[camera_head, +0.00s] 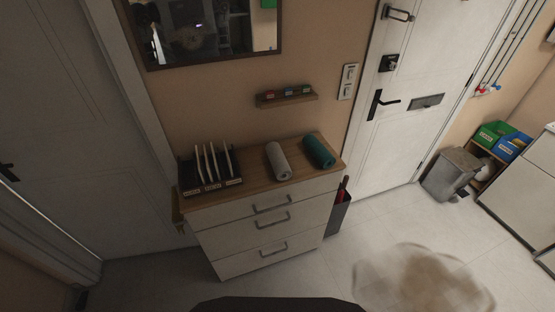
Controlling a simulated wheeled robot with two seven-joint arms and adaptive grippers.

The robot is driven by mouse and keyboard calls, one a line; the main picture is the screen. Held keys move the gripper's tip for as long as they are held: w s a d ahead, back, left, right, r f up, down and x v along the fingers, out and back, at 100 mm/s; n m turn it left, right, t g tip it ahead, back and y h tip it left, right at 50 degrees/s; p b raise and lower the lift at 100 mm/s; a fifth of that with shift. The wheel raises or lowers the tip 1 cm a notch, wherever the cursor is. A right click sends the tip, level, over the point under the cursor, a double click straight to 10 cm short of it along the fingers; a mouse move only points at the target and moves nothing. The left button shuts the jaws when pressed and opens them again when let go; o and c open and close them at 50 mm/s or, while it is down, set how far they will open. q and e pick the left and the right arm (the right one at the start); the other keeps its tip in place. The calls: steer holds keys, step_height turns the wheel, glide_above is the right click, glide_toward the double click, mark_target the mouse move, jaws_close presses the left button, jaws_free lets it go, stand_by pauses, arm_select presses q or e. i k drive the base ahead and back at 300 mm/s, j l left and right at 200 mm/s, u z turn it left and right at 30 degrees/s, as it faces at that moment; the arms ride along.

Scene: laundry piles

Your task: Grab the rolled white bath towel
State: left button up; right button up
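A rolled light grey-white towel (278,161) lies on the wooden top of a white chest of drawers (263,187), near the middle of the top. A rolled teal towel (319,151) lies to its right, a small gap apart. Neither of my grippers shows in the head view, and nothing touches the pale roll.
A black rack (210,172) with upright white items stands on the left of the chest top. A small wall shelf (287,97) hangs above. A dark bin with a red-handled item (340,208) stands at the chest's right side. A brown-white rug (420,280) lies on open floor at right.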

mark_target(282, 171)
steer(key=i+l+u, duration=0.1)
steer(key=l+u, duration=0.25)
steer(key=l, duration=0.9)
steer(key=l+u, duration=0.4)
steer(key=l, duration=0.85)
